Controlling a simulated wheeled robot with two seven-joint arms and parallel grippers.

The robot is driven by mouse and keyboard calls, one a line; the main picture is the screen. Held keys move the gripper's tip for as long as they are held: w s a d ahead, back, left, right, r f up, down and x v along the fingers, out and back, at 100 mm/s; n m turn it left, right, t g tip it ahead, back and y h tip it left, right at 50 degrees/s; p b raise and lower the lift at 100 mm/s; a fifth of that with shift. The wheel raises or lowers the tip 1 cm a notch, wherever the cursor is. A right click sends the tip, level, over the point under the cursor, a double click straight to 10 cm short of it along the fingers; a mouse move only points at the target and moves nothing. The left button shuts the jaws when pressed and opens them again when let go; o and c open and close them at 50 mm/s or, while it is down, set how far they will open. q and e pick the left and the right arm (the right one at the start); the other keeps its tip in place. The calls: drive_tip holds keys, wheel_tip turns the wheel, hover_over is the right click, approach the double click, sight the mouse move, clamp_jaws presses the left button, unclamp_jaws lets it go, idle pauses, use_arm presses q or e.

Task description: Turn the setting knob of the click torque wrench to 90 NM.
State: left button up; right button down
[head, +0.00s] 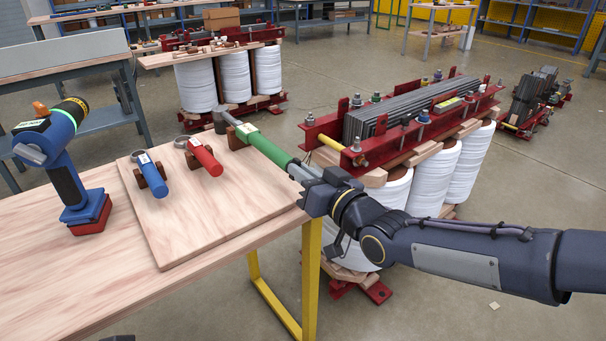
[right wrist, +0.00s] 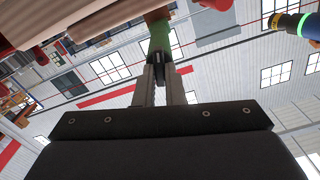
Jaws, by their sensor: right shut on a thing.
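The click torque wrench (head: 265,148) with a long green grip lies at the right side of the wooden board, its head end pointing to the back left. My right gripper (head: 304,178) is at its near right end, over the board's right edge. The fingers are shut on the dark end piece, the setting knob, which the gripper partly hides. In the right wrist view the fingers (right wrist: 159,80) close around the dark knob (right wrist: 158,57) below the green grip (right wrist: 159,35). The scale reading is too small to tell. My left gripper is not clearly in view.
The wooden board (head: 190,225) on the table (head: 35,250) also holds a red-handled tool (head: 207,160) and a blue-handled tool (head: 153,178) in cradles. A blue power tool (head: 65,175) stands at left. A transformer core (head: 400,120) with white coils stands behind my right arm.

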drive_tip(key=m, duration=0.5)
drive_tip(key=shift+w+d+m, duration=0.1)
drive_tip(key=shift+m, duration=0.2)
drive_tip(key=m, duration=0.3)
drive_tip(key=shift+f+m+p, duration=0.1)
drive_tip(key=shift+m+p, duration=0.55)
drive_tip(key=shift+m, duration=1.35)
drive_tip(key=shift+f, duration=0.1)
drive_tip(key=c, duration=1.5)
unclamp_jaws()
drive_tip(key=p+v, duration=0.2)
drive_tip(key=v, duration=0.6)
